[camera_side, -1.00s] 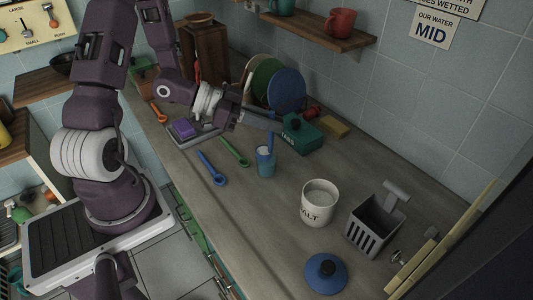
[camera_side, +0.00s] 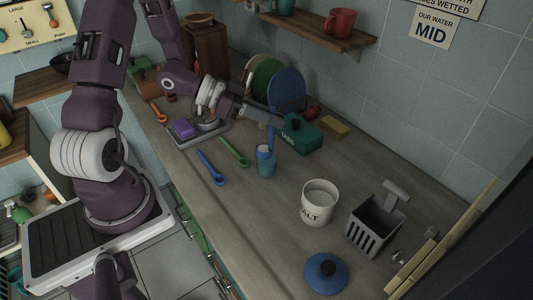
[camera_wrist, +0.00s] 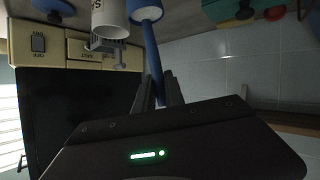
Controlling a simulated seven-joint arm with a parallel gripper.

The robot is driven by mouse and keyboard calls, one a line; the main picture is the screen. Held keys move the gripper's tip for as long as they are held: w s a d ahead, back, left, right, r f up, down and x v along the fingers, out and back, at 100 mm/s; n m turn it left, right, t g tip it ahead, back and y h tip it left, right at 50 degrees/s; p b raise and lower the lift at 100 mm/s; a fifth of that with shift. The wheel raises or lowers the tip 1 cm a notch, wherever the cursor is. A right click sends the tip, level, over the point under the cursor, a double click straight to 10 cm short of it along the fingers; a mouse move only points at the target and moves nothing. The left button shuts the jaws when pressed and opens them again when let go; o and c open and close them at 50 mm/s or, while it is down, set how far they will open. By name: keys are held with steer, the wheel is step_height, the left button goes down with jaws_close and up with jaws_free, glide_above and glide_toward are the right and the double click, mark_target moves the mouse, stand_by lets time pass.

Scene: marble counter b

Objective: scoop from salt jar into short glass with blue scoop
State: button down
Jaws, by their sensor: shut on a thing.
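My gripper (camera_side: 272,123) is shut on the handle of a blue scoop (camera_side: 271,138). In the wrist view the handle (camera_wrist: 154,65) runs up between my fingers (camera_wrist: 160,92) to the bowl at the top edge. The glass's contents are hidden. The white salt jar (camera_side: 316,211) stands open to the right, with white salt inside; it also shows in the wrist view (camera_wrist: 109,22).
A blue lid (camera_side: 325,273) lies in front of the jar, and a grey slotted bin (camera_side: 371,229) stands right of it. Another blue scoop (camera_side: 208,166) and a green one (camera_side: 235,153) lie left of the glass. A green box (camera_side: 304,137) stands behind it.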

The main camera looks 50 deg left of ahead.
steer(key=shift+w+a+f+n+g+h, duration=0.1)
steer(key=shift+w+a+n+g+h, duration=0.6)
steer(key=shift+w+a+n, duration=0.45)
stand_by(1.1)
steer(key=shift+w+a+f+n+g+h, duration=0.15)
steer(key=shift+w+a+f+n, duration=0.15)
steer(key=shift+f, duration=0.2)
steer(key=shift+w+a+f+n+g+h, duration=0.15)
steer(key=shift+w+f+n, duration=0.1)
steer(key=shift+f, duration=0.25)
steer(key=shift+w+a+f+n+g+h, duration=0.4)
steer(key=shift+w+a+n+g, duration=0.15)
steer(key=shift+n, duration=0.15)
stand_by(0.9)
steer(key=shift+w+a+f+n+g+h, duration=0.25)
steer(key=shift+w+a+f+n+h, duration=0.4)
steer(key=shift+n, duration=0.35)
stand_by(2.2)
